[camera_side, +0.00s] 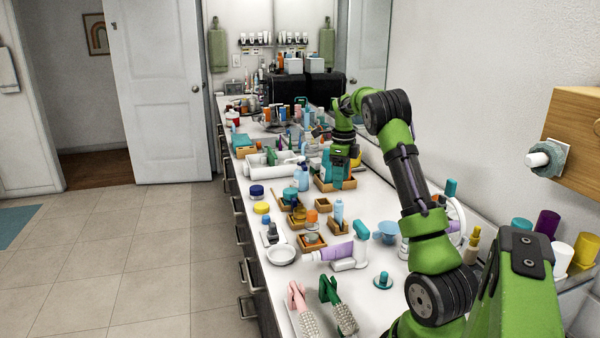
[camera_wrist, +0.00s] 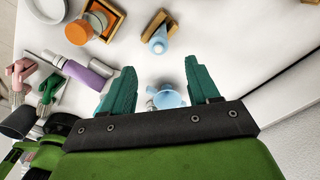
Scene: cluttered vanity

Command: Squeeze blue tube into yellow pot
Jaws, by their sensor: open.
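A light blue tube (camera_side: 338,211) stands in a small wooden holder (camera_side: 337,227) near the middle of the counter. The tube also shows in the wrist view (camera_wrist: 158,43), ahead of the fingertips and apart from them. A small yellow pot (camera_side: 261,208) stands near the counter's front edge, to the left of the tube. It is not visible in the wrist view. My gripper (camera_side: 339,178) has teal fingers, spread apart and empty in the wrist view (camera_wrist: 160,80). In the side view it is above the counter, beyond the tube.
A light blue cup (camera_side: 387,230) stands right of the tube. An orange-topped jar (camera_side: 312,215), a white bowl (camera_side: 281,255) and a lilac-and-white appliance (camera_side: 340,252) surround the area. A blue pot (camera_side: 256,190) is beside the yellow one. The wall bounds the right side.

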